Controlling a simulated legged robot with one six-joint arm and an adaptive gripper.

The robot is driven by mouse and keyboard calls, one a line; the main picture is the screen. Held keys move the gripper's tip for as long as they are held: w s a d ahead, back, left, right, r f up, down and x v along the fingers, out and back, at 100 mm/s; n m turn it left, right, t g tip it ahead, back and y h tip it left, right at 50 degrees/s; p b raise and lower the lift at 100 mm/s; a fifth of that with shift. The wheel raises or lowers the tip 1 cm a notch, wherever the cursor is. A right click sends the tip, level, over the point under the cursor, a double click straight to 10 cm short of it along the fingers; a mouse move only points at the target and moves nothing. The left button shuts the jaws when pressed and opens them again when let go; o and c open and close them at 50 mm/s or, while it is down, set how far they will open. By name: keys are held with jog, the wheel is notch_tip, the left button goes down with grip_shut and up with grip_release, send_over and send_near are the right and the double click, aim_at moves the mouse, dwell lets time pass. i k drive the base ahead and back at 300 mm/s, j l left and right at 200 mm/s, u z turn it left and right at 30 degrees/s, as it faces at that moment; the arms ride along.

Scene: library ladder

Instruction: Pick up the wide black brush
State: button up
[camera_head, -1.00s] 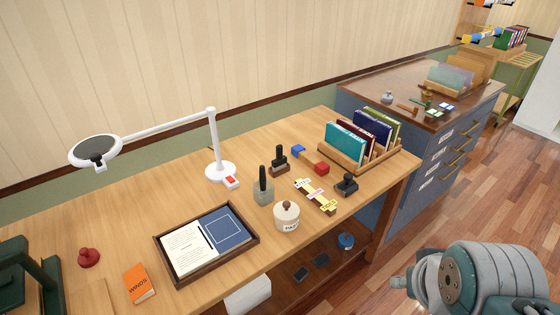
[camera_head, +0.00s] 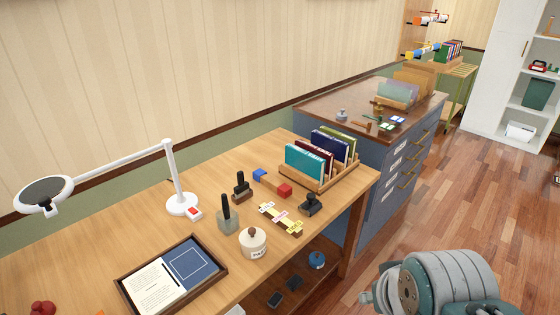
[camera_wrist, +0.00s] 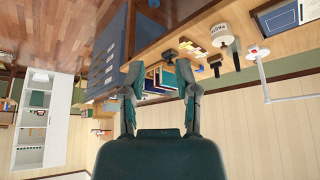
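A black-handled piece with a wide brown lower part (camera_head: 242,188) stands upright on the wooden desk (camera_head: 130,225); it may be the wide black brush, but I cannot tell for certain. Nearby, another black handle rises from a grey block-like holder (camera_head: 227,220). A small black stamp-like piece (camera_head: 311,204) sits near the desk's right edge. My gripper (camera_wrist: 160,68) is open in the wrist view, which looks upside down, with nothing between its fingers. It is apart from the desk items. The head view shows part of my arm at the lower right, not the fingers.
A jar (camera_head: 252,243), a yellow strip (camera_head: 281,219), a blue-and-red piece (camera_head: 272,182) and a book rack (camera_head: 320,182) crowd the desk's right half. A lamp (camera_head: 182,204) and a framed tray (camera_head: 222,269) stand left. A blue cabinet (camera_head: 375,200) adjoins. Open floor lies right.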

aim_at(243, 187)
jog(key=i+l+u, duration=0.1)
jog(key=i, duration=0.3)
jog(key=i+l+u, duration=0.1)
jog(key=i, duration=0.25)
jog(key=i+l, duration=0.2)
jog(key=i, duration=0.15)
jog(key=u, duration=0.05)
